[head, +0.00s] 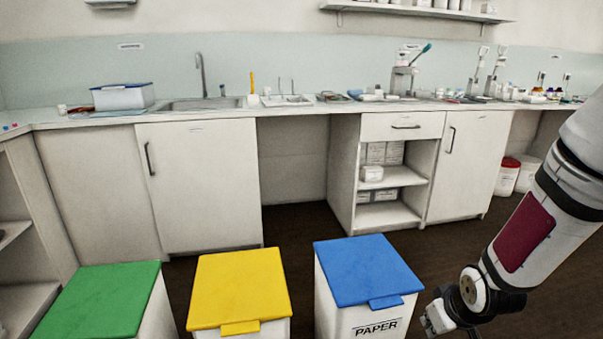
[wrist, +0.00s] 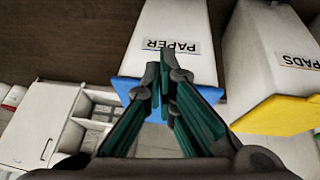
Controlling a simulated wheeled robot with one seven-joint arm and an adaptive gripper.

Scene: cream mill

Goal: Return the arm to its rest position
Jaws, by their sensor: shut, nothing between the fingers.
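My arm (head: 520,240) reaches down along the right side of the head view. Its lower end is to the right of the blue-lidded bin, near the bottom edge, and the fingers cannot be made out there. In the wrist view my gripper (wrist: 163,72) has its green-padded fingers together at the tips, with nothing held. The wrist picture is upside down. Behind the fingers shows the white bin marked PAPER (wrist: 185,30) with its blue lid, also in the head view (head: 366,270). Whether the fingers touch it cannot be told.
A yellow-lidded bin (head: 240,288) and a green-lidded bin (head: 98,300) stand left of the blue one. Behind them runs a white counter (head: 200,185) with a sink, a blue-lidded box (head: 124,97) and bottles. Dark floor (head: 300,222) is clear between bins and cabinets.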

